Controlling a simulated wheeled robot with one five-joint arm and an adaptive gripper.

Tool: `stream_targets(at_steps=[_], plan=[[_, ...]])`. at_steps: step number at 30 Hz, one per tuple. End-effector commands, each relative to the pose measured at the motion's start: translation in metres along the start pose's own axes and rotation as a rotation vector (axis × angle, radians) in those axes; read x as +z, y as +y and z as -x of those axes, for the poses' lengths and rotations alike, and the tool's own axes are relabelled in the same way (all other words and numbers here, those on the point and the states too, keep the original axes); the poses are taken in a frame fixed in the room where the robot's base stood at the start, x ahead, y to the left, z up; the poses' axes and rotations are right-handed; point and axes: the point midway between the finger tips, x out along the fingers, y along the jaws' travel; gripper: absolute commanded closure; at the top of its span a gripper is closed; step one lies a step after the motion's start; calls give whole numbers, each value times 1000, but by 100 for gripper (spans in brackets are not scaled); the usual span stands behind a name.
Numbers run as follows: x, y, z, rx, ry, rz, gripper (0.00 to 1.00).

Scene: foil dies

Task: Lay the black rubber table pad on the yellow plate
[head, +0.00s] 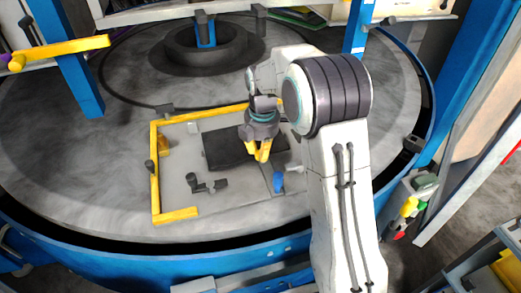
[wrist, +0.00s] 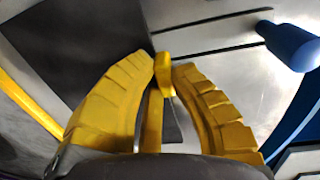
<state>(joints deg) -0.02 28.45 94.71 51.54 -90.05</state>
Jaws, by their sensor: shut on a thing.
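The black rubber pad (head: 225,147) is a dark flat rectangle at the middle of a grey plate (head: 190,160) with yellow edge bars. In the wrist view the pad (wrist: 85,45) fills the upper left, its edge running to my fingertips. The grip point itself is mostly hidden by the fingers. I cannot tell whether the pad touches the plate or hangs just above it. No all-yellow plate shows clearly.
A dark angled fitting (head: 207,184) lies in front of the pad. A blue peg (head: 278,181) stands to the right; it also shows in the wrist view (wrist: 288,45). A dark round hub (head: 205,48) and blue posts (head: 78,75) stand behind. The round grey table is bare at left.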

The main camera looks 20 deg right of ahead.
Motion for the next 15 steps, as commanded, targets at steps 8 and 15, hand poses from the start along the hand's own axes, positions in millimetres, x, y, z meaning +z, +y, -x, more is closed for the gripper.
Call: stream_targets(at_steps=[8,15], plan=[[0,0,-4,2,0,0,100],[0,0,-8,2,0,0,100]])
